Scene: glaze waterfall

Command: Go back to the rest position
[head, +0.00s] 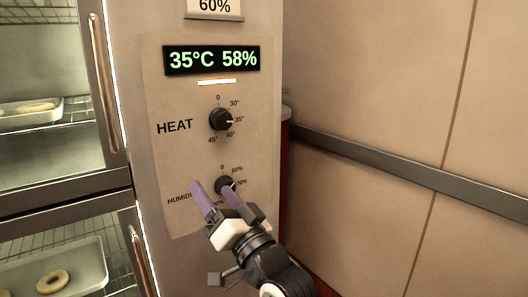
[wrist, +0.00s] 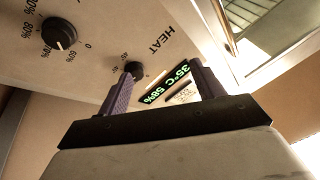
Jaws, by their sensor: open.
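My gripper (head: 218,200) is in front of the lower part of a proofing cabinet's control panel (head: 185,90). Its two purple fingers are apart with nothing between them. In the head view they overlap the humidity knob (head: 224,184) and part of its label. In the wrist view the fingers (wrist: 160,92) point up toward the panel, and the humidity knob (wrist: 58,33) stands clear to their left. The heat knob (head: 220,119) points near 35°. The green display (head: 211,59) reads 35°C 58%.
Glass-fronted cabinet doors with long handles (head: 103,85) are on the left, with trays (head: 52,268) of ring-shaped dough inside. A tan panelled wall (head: 400,90) with a dark rail (head: 420,178) stands on the right. A card (head: 214,7) above the display reads 60%.

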